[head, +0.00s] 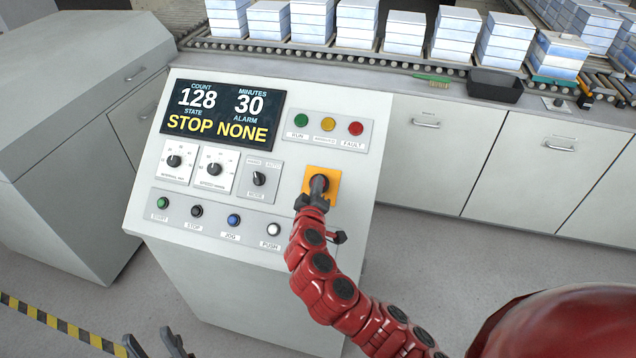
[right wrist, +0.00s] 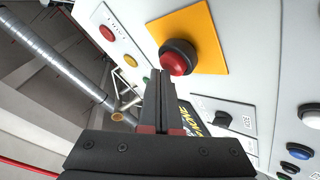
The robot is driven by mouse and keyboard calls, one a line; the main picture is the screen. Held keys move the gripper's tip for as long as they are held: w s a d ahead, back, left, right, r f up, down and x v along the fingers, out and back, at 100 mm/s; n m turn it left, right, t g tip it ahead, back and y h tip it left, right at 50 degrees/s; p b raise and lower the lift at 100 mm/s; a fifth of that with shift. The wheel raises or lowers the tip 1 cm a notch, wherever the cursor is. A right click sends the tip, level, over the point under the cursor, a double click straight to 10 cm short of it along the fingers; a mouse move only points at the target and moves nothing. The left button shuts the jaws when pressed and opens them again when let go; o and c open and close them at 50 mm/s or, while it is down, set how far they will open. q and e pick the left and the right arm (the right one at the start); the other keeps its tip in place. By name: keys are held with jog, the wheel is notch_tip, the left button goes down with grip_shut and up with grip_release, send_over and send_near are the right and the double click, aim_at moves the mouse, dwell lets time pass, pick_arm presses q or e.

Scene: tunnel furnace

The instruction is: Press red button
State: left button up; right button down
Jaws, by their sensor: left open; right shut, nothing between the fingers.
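The red button (right wrist: 174,62) sits in a dark collar on a square yellow plate (right wrist: 212,42). In the head view the yellow plate (head: 331,180) is at the right of the sloped control panel, and my right gripper (head: 318,190) covers most of the button. My right gripper is shut and empty. In the right wrist view its closed fingertips (right wrist: 160,75) appear right beside the button's edge; I cannot tell whether they touch it. My left gripper (head: 152,346) is open and empty, low at the bottom left, apart from the panel.
The panel's display (head: 222,112) reads STOP NONE, 128 and 30. A red FAULT lamp (head: 355,129) is above the yellow plate. Knobs and small buttons lie left of it. Behind, a roller conveyor (head: 360,58) carries stacked blocks, with a black tray (head: 495,86) beside it.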

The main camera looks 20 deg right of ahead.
jog(key=shift+w+d+f, duration=0.1)
jog(key=shift+f, duration=0.15)
jog(key=shift+r, duration=0.15)
jog(key=shift+s+a+r, duration=0.3)
jog(key=shift+s+r, duration=0.1)
jog(key=shift+r, duration=0.25)
jog(key=r, duration=0.1)
jog(key=s+a+r+p, duration=0.1)
jog(key=s+r, duration=0.1)
jog(key=r, duration=0.1)
jog(key=shift+s+a+p, duration=0.2)
jog(key=shift+a+p, duration=0.1)
jog(key=shift+a, duration=0.05)
dwell(0.9)
